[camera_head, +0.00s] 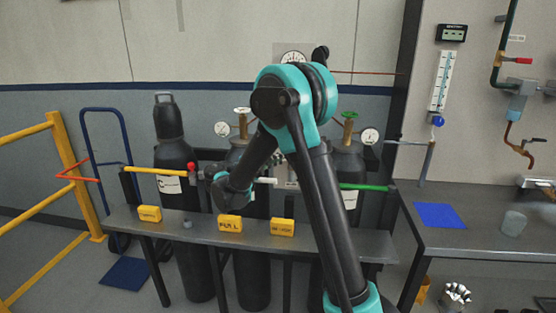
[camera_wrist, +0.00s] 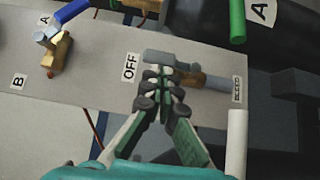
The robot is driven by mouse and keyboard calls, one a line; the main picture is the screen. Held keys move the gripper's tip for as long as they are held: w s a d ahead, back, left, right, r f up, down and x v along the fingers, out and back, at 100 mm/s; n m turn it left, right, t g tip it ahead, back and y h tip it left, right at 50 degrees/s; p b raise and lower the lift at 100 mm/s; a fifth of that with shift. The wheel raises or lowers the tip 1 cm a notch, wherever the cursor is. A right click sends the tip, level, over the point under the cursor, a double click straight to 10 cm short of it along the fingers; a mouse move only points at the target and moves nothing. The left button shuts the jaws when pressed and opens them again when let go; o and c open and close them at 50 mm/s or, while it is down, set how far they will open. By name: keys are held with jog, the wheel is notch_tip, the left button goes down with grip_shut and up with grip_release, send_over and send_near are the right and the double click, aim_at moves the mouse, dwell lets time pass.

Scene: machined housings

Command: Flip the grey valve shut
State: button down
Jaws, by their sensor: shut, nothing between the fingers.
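The grey valve (camera_wrist: 187,79) is on a pale panel in the wrist view. It has a brass body and a flat grey lever (camera_wrist: 172,58) lying across its top, with the lever's left end near the "OFF" label (camera_wrist: 130,67). My gripper (camera_wrist: 164,76) is shut and empty, with its fingertips just below the lever. I cannot tell whether they touch it. The fingers partly cover the valve body. In the head view my arm hides the grey valve, and my fingertips cannot be made out.
A second brass valve (camera_wrist: 60,50) with a blue lever (camera_wrist: 67,11) sits to the left by a "B" label. A green bar (camera_wrist: 237,20) and a white bar (camera_wrist: 236,140) are at the right. Dark cylinders (camera_head: 181,210) stand behind a grey shelf (camera_head: 185,240) bearing yellow blocks (camera_head: 230,223).

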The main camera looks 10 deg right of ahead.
jog(key=shift+s+d+r+m+g+y, duration=0.15)
jog(key=shift+d+r+m+g+y, duration=0.2)
jog(key=shift+m+y, duration=0.3)
dwell(0.4)
jog(key=d+m+y, duration=0.2)
jog(key=y, duration=0.1)
jog(key=s+d+m+y, duration=0.1)
jog(key=d+m+y, duration=0.2)
jog(key=y, duration=0.1)
jog(key=s+d+f+m+y, duration=0.1)
jog(key=d+m+y, duration=0.1)
jog(key=y, duration=0.2)
jog(key=shift+d, duration=0.25)
jog(key=shift+f, duration=0.2)
jog(key=shift+d+f, duration=0.15)
jog(key=shift+d, duration=0.05)
dwell(0.6)
